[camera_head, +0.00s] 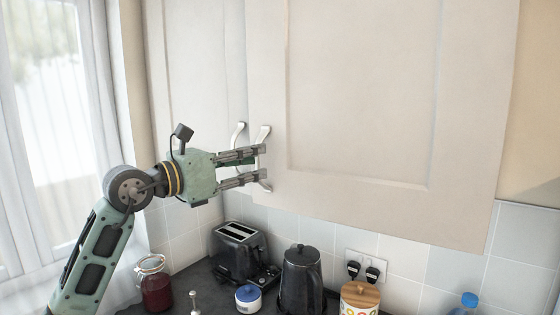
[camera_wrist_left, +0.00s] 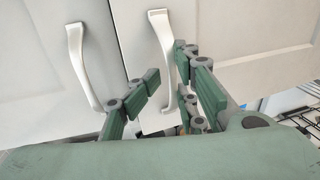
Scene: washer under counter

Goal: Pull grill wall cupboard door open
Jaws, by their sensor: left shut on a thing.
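A cream wall cupboard door (camera_head: 360,95) with a raised frame fills the upper right of the head view. Its curved silver handle (camera_head: 263,133) is at its lower left edge. My left gripper (camera_head: 262,164) comes in from the left, level, and is shut on this handle. In the left wrist view the handle (camera_wrist_left: 163,40) runs down between the green fingers (camera_wrist_left: 168,92); its lower part is partly hidden by them. My right gripper is not in view.
A neighbouring cupboard door (camera_head: 195,75) with its own silver handle (camera_wrist_left: 82,65) is close on the left. Below, the dark counter holds a toaster (camera_head: 238,250), a kettle (camera_head: 301,280), a red jar (camera_head: 155,288) and a wooden-lidded canister (camera_head: 360,298). A curtained window (camera_head: 45,120) is at left.

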